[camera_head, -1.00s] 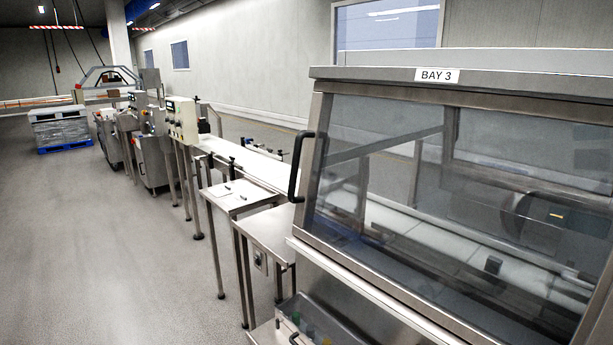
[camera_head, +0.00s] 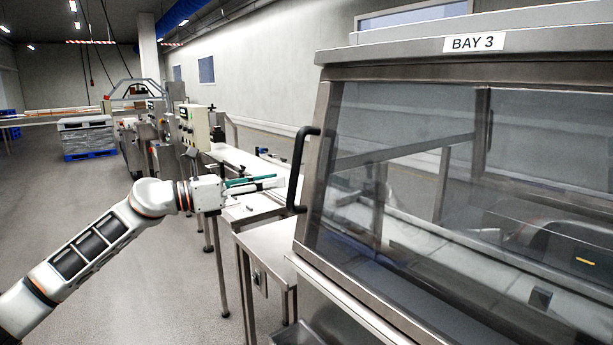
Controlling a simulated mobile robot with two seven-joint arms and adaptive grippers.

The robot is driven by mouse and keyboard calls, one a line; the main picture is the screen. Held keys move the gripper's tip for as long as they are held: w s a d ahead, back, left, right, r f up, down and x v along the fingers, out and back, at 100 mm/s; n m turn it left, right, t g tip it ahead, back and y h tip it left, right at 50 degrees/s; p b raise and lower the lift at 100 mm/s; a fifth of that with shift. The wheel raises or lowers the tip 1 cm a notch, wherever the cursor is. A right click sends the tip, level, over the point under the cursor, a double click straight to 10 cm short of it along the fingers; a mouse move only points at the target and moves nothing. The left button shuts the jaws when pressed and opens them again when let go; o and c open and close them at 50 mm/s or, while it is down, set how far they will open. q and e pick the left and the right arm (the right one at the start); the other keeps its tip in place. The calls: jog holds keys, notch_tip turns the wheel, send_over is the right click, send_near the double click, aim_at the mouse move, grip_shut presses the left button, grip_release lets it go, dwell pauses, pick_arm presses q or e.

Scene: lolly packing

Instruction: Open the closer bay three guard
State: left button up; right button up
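The bay 3 guard (camera_head: 400,165) is a clear panel in a steel frame, under a housing with a "BAY 3" label (camera_head: 474,42). It is down and closed. Its black bar handle (camera_head: 297,170) stands upright on the guard's left edge. My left gripper (camera_head: 279,182) comes in from the left, with its fingers pointing right towards the handle. The fingers look apart with nothing between them, and the tips end just left of the handle. I cannot tell whether they touch it. My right gripper is out of view.
A steel side table (camera_head: 270,240) stands below the handle. A conveyor (camera_head: 235,155) and machines run back along the line. A pallet stack (camera_head: 87,135) stands far left. The floor on the left is clear. Belt and machine parts show behind the guard panel.

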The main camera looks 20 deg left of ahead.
pick_arm(q)
jog(key=a+r, duration=0.1)
jog(key=m, duration=0.1)
send_over(295, 193)
jog(key=w, duration=0.1)
jog(key=shift+w+a+r+p, duration=0.2)
jog(key=shift+r+p, duration=0.05)
jog(key=shift+p, duration=0.05)
grip_shut()
